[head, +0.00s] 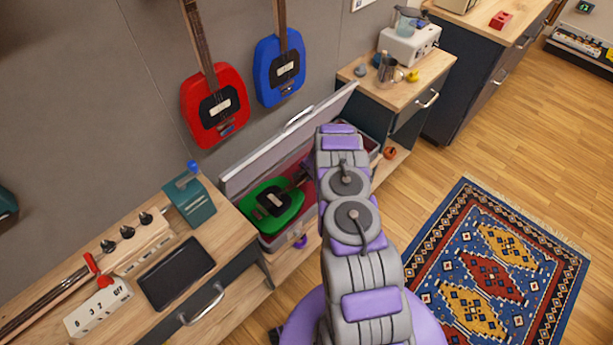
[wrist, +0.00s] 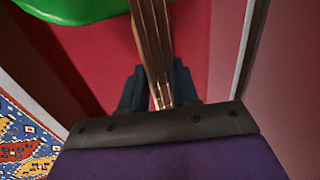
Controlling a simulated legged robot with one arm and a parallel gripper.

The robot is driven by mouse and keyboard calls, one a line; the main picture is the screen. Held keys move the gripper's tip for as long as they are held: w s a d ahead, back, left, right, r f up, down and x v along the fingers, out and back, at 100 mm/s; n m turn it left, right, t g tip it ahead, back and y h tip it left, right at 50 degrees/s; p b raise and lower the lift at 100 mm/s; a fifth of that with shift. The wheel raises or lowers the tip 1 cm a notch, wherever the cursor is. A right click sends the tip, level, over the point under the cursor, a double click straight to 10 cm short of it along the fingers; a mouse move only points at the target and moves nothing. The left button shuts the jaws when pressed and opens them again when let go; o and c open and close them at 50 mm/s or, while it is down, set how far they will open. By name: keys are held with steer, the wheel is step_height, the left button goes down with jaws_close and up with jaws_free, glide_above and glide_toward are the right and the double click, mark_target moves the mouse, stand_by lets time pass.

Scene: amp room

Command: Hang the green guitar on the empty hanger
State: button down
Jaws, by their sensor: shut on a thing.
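The green guitar (head: 272,207) lies in an open case (head: 283,240) with a red lining, low between two wooden-topped cabinets. My arm reaches down over the case and hides much of the neck in the head view. In the wrist view my gripper (wrist: 160,88) is shut on the guitar's brown neck (wrist: 152,45), with a dark finger on each side. The green body (wrist: 75,8) shows at the top left there. A red guitar (head: 215,105) and a blue guitar (head: 280,68) hang on the grey wall above. I cannot see an empty hanger.
The case lid (head: 285,140) stands open against the wall. The left cabinet top holds a black tablet (head: 177,273), a teal holder (head: 190,203) and a white block (head: 98,308). The right cabinet (head: 405,85) bears a white machine. A patterned rug (head: 495,270) lies on open floor at right.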

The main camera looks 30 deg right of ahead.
steer(key=shift+w+r+p, duration=0.1)
steer(key=shift+r+p, duration=1.45)
steer(key=shift+r, duration=3.3)
steer(key=shift+d+f, duration=0.1)
steer(key=shift+s+d+b, duration=0.1)
steer(key=shift+s+b, duration=0.2)
steer(key=shift+b, duration=0.25)
steer(key=s+d+b, duration=0.2)
steer(key=s+b, duration=0.3)
steer(key=s, duration=0.2)
steer(key=shift+d+b, duration=0.2)
steer(key=shift+b, duration=0.15)
